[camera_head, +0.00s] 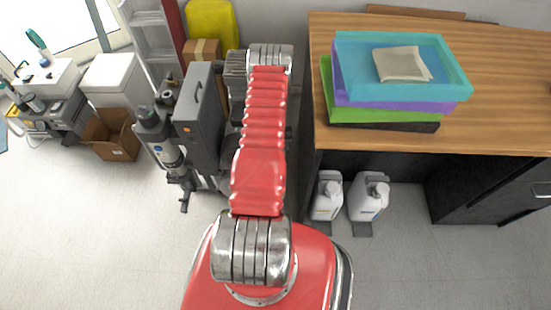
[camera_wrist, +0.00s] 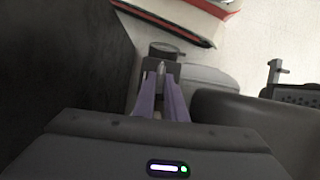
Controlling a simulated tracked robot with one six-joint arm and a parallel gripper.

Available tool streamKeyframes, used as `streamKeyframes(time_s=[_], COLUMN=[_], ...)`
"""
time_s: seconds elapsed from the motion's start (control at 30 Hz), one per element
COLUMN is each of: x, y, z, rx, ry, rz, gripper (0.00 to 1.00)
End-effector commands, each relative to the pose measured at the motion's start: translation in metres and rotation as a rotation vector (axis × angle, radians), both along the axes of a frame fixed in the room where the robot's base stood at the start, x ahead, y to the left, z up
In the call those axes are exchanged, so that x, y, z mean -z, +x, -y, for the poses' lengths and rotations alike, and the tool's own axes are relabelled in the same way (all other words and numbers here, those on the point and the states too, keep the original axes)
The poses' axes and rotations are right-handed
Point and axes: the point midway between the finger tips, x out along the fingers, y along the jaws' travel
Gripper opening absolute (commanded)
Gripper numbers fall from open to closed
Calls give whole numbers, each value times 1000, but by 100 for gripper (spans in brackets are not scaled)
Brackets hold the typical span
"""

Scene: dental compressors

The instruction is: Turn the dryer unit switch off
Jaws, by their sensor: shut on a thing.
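The compressor equipment, with a tall dark grey cabinet (camera_head: 202,118), stands left of my red arm in the head view. I cannot tell which part is the dryer unit. In the wrist view, the purple fingers of my gripper (camera_wrist: 161,88) are close together at a small silver lever, which looks like the switch (camera_wrist: 161,68), on a dark grey block. The fingers are shut on it; the exact contact is partly hidden between them. Whether the switch stands at on or off cannot be told. My gripper is hidden behind my arm in the head view.
A wooden desk (camera_head: 480,120) with stacked coloured trays (camera_head: 345,95) stands close on the right. Two white jugs (camera_head: 367,197) are under it. A cardboard box (camera_head: 112,135) is at the left. Dark surfaces crowd my gripper on both sides. The front-left floor is clear.

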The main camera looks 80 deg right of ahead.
Motion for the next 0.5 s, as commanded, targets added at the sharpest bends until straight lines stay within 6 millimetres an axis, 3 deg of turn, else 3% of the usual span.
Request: streamKeyframes(time_s=[0.5], x=[1], y=[-4], z=[-1], rx=[63], ry=[1], rz=[-3], gripper=[0])
